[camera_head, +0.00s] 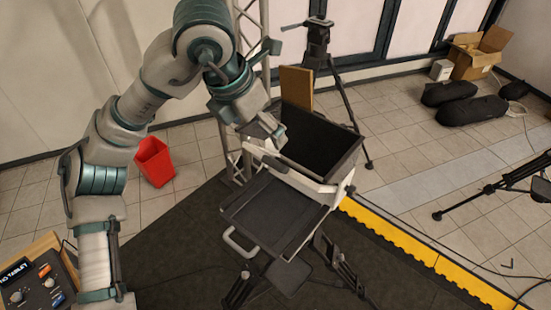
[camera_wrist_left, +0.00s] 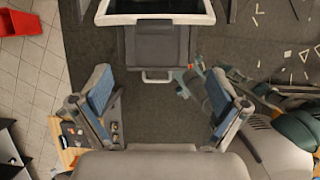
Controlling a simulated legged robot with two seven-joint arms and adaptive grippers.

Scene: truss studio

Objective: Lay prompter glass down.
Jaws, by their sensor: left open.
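The prompter stands at the middle of the head view, with a deep black hood (camera_head: 313,140) and a white frame (camera_head: 336,192). A flat dark tray (camera_head: 275,215) with a white handle (camera_head: 240,243) juts out in front. I cannot make out the clear glass itself. My left gripper (camera_head: 270,132) is by the hood's upper left corner in the head view; I cannot tell whether it touches. In the left wrist view the left gripper (camera_wrist_left: 160,103) is open and empty, with the tray (camera_wrist_left: 156,48) and white frame (camera_wrist_left: 155,19) ahead. A grey-and-teal part of mine is at right there, its fingers unclear.
Tripod legs (camera_head: 345,270) stand under the prompter on a dark mat with a yellow edge (camera_head: 410,248). A red bin (camera_head: 154,162) is at left, a control panel (camera_head: 37,287) at lower left. A truss (camera_head: 240,150) and another tripod (camera_head: 318,45) stand behind.

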